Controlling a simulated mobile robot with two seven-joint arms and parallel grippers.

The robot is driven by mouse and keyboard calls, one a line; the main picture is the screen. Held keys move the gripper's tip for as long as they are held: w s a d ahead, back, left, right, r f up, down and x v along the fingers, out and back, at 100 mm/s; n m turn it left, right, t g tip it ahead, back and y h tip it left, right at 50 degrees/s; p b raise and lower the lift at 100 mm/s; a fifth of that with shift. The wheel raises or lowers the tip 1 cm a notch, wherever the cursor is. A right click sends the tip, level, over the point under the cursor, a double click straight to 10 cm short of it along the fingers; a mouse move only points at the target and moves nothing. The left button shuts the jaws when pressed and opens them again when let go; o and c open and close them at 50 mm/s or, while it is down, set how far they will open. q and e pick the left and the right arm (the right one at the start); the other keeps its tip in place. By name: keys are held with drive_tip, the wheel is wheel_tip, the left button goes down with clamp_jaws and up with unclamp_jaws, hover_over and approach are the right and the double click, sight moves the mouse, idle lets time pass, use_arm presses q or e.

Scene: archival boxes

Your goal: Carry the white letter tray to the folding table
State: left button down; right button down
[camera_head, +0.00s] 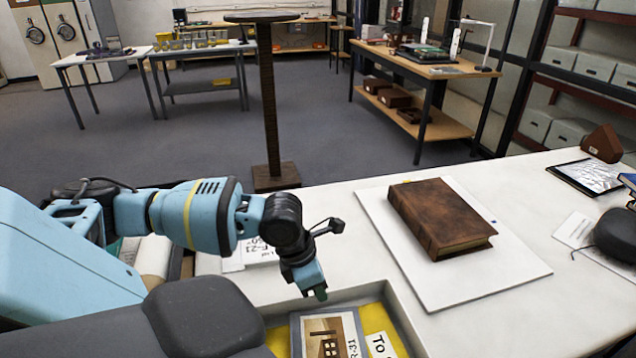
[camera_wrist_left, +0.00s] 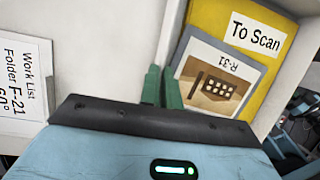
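The white letter tray (camera_head: 404,316) stands on the white worktop at the bottom of the head view, partly cut off. It has a yellow lining, a picture card marked R-31 (camera_head: 330,338) and a "To Scan" label (camera_head: 381,345). My left gripper (camera_head: 318,293) is at the tray's far wall. In the left wrist view its green fingertips (camera_wrist_left: 162,88) are close together, with the tray's wall (camera_wrist_left: 171,30) between them. A light-topped table with thin legs (camera_head: 100,58) stands at the back left; it looks like the folding table. My right gripper does not show.
A brown book (camera_head: 440,215) lies on a white board right of the tray. A work list sheet (camera_wrist_left: 22,85) lies beside the tray. A round-topped pedestal (camera_head: 268,100) stands beyond the worktop. Grey floor is open between it and the back-left tables.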

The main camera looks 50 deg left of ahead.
use_arm(q)
drive_tip(key=shift+w+a+f, duration=0.2)
drive_tip(key=shift+a+f, duration=0.05)
drive_tip(key=shift+f, duration=0.35)
drive_tip(key=shift+w+a+f, duration=0.2)
drive_tip(key=shift+w+f, duration=0.05)
drive_tip(key=shift+f, duration=0.35)
drive_tip(key=shift+w+a+f, duration=0.2)
drive_tip(key=shift+a+f, duration=0.05)
drive_tip(key=shift+f, duration=0.35)
drive_tip(key=c, duration=1.6)
unclamp_jaws()
drive_tip(key=p+v, duration=0.1)
drive_tip(key=v, duration=1.1)
drive_tip(key=shift+s+a, duration=0.1)
